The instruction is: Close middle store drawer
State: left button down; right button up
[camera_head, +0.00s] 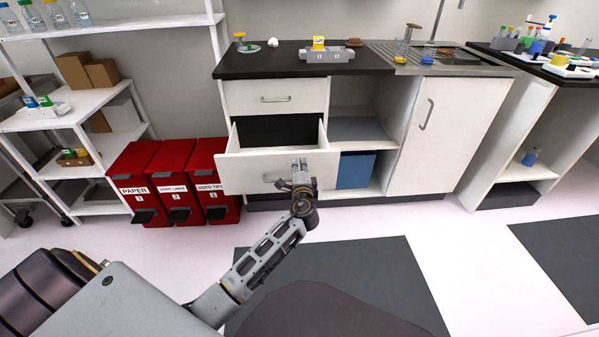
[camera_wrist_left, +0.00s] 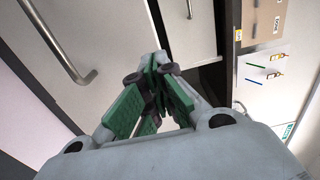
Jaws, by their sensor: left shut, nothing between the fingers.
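The middle store drawer (camera_head: 240,173) is a white drawer pulled out of the cabinet under the dark counter, with its dark interior showing. Its handle is partly hidden behind my left gripper (camera_head: 300,168). My left gripper is at the right part of the drawer's front, close to it; I cannot tell whether it touches. In the left wrist view my left gripper (camera_wrist_left: 157,90) shows its green-padded fingers together with nothing between them. My right gripper is in neither view.
A shut drawer (camera_head: 275,97) is above the open one. Red bins (camera_head: 178,175) stand to the left of the cabinet. Open shelves with a blue box (camera_head: 355,170) and a shut cupboard door (camera_head: 425,125) are to the right. Dark mats (camera_head: 390,270) lie on the floor.

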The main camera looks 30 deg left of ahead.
aim_at(298, 154)
pick_arm(q)
jog(key=shift+w+a, duration=0.3)
jog(key=shift+w, duration=0.15)
jog(key=shift+b+x, duration=0.3)
jog(key=shift+x, duration=0.45)
jog(key=shift+w+a, duration=0.1)
jog(key=shift+w, duration=0.05)
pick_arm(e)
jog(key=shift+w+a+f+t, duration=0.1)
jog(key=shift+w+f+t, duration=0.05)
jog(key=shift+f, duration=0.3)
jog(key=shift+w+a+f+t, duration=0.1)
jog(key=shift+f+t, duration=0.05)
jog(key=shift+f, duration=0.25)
pick_arm(q)
jog(key=shift+w, duration=0.15)
